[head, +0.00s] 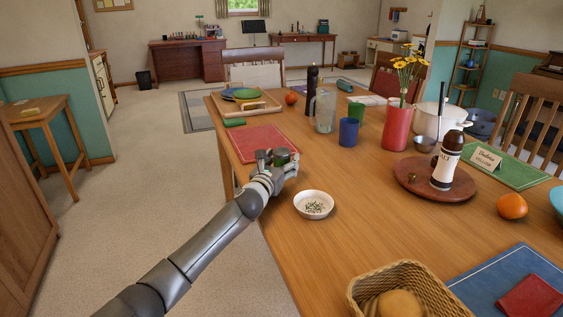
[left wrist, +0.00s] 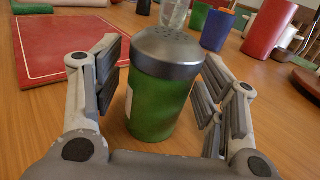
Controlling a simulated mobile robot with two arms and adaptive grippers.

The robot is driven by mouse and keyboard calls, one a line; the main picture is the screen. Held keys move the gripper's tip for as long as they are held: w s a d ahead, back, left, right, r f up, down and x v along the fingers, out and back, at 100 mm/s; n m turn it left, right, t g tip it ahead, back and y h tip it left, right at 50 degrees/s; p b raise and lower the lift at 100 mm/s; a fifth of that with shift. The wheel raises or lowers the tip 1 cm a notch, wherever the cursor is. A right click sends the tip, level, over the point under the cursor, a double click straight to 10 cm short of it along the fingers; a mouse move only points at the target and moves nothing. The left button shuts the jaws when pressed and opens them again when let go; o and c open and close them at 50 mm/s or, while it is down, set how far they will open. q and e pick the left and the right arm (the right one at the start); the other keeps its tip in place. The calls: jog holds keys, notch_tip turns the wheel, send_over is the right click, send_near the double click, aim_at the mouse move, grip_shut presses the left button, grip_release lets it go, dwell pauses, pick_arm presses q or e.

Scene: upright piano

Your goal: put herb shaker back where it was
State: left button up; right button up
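The herb shaker (left wrist: 160,95), a green jar with a grey perforated metal lid, stands upright between the fingers of my left gripper (left wrist: 163,95) in the left wrist view. A gap shows on each side between the finger pads and the jar, so the gripper is open around it. In the head view my left gripper (head: 277,158) is at the table's left edge, over the near end of a red placemat (head: 258,143); it mostly hides the shaker (head: 283,158). A white bowl with green herb flakes (head: 314,204) sits just right of and nearer than the gripper. My right gripper is not in view.
The wooden table (head: 350,235) also holds a round wooden turntable (head: 408,178) with a dark-topped salt bottle (head: 446,165), a blue cup (head: 348,132), a red vase with flowers (head: 397,125) and a wicker basket (head: 362,290). Bare tabletop lies right of the bowl.

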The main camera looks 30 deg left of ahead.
pick_arm(q)
jog(key=shift+r, duration=0.1)
jog(key=shift+s, duration=0.15)
jog(key=s, duration=0.4)
jog(key=s+d+p, duration=0.1)
jog(key=s, duration=0.6)
jog(key=shift+s+d+p, duration=0.2)
jog(key=shift+s+p, duration=0.15)
jog(key=shift+p, duration=0.05)
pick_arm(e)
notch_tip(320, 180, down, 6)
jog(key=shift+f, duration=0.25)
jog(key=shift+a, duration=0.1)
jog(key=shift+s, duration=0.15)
